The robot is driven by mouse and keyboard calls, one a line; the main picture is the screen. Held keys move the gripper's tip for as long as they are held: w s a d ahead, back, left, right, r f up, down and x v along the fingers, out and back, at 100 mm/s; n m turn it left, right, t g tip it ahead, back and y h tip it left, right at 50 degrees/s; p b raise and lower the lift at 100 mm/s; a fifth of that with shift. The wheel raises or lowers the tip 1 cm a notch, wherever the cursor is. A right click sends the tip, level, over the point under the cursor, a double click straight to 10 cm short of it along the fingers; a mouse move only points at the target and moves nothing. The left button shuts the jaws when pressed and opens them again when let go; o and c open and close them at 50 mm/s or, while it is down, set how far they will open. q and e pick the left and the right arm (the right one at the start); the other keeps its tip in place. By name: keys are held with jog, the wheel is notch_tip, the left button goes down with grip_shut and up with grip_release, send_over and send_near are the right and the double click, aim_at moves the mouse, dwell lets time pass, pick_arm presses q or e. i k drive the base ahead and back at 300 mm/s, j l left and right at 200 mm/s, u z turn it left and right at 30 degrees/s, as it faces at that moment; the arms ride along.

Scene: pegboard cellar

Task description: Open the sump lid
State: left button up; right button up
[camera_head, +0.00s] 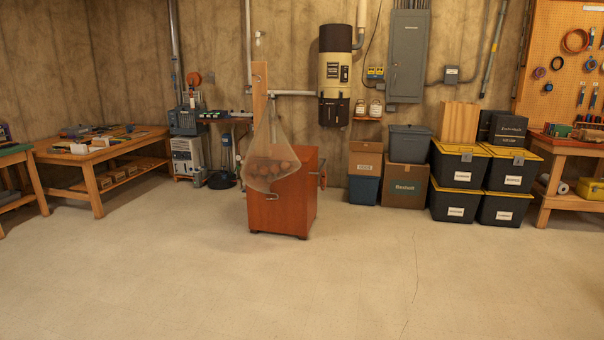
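I cannot pick out a sump lid for certain in the head view. A reddish-brown box-shaped cabinet (280,212) stands on the floor near the middle, with a small handle low on its front and another fitting on its right side. A mesh bag (268,165) with brownish round things in it hangs from a wooden post (259,88) in front of the cabinet's upper part and hides some of it. A blue-grey upright device (225,155) stands on the floor behind and left of the cabinet. Neither of my grippers shows.
A wooden workbench (97,153) stands at the left. Cardboard boxes (404,187) and black bins with yellow lids (458,167) line the wall on the right, beside another bench (552,192). The pale floor (300,290) in front is clear, with a thin crack.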

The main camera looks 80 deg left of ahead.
aim_at(213, 176)
jog(key=u, duration=3.4)
jog(key=i+j, duration=0.1)
jog(key=i, duration=3)
jog(key=i+u, duration=0.1)
jog(key=i, duration=3.05)
jog(key=i+l, duration=0.1)
jog(key=i, duration=3)
jog(key=j+u, duration=0.05)
jog(key=j, duration=0.05)
